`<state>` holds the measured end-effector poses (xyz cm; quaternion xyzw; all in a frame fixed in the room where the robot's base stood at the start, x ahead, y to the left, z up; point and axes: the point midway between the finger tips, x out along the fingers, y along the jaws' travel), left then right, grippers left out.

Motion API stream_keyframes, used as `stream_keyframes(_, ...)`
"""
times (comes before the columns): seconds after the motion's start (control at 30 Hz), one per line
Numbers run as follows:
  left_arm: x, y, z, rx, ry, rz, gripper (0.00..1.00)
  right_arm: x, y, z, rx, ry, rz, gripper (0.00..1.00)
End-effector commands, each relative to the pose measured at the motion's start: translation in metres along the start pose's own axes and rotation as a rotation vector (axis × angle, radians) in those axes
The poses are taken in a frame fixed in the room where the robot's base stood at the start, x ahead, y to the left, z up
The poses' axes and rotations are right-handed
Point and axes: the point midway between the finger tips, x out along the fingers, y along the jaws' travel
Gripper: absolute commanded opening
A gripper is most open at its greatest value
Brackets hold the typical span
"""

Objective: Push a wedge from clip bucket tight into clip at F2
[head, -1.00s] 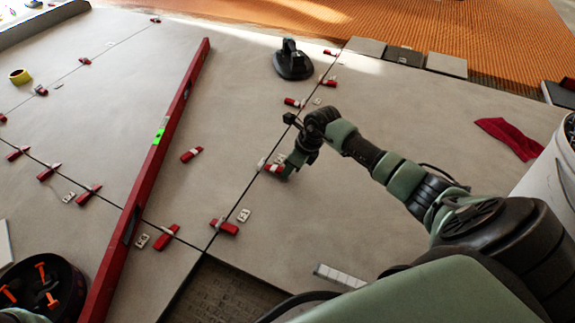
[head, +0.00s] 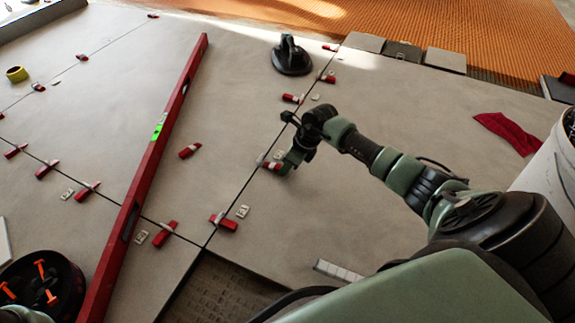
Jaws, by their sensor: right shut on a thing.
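My right gripper (head: 284,164) is low over the seam between the large grey tiles. It is shut on a red wedge (head: 271,165) that lies at a white clip in the seam. The gripper partly hides the clip and the wedge's near end, so I cannot tell how tight the wedge sits. Other red wedges sit at clips along the seams, such as one below (head: 224,222) and one above (head: 291,98). A dark bucket (head: 70,275) with orange pieces stands at the lower left. My left gripper is not in view.
A long red spirit level (head: 150,170) lies across the tiles on the left. A black suction lifter (head: 291,58) stands at the top. A loose red wedge (head: 190,150) lies mid-tile. A red cloth (head: 507,133) and a white bucket (head: 545,180) are right. An untiled gap (head: 232,288) opens below.

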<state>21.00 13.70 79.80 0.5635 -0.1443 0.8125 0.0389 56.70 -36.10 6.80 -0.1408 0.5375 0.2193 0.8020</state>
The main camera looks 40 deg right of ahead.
Motion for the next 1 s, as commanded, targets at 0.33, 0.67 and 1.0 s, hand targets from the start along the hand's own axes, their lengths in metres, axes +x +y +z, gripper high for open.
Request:
stream_keyframes(0.33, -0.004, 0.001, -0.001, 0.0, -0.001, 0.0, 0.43, 0.005, 0.0, 0.01, 0.0, 0.0, 0.0, 0.0)
stream_keyframes(0.67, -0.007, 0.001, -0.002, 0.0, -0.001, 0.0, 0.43, 0.008, 0.0, 0.019, -0.001, 0.0, 0.0, 0.0)
stream_keyframes(1.0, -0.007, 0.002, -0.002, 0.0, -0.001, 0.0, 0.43, 0.008, 0.0, 0.02, -0.001, 0.0, -0.001, 0.0)
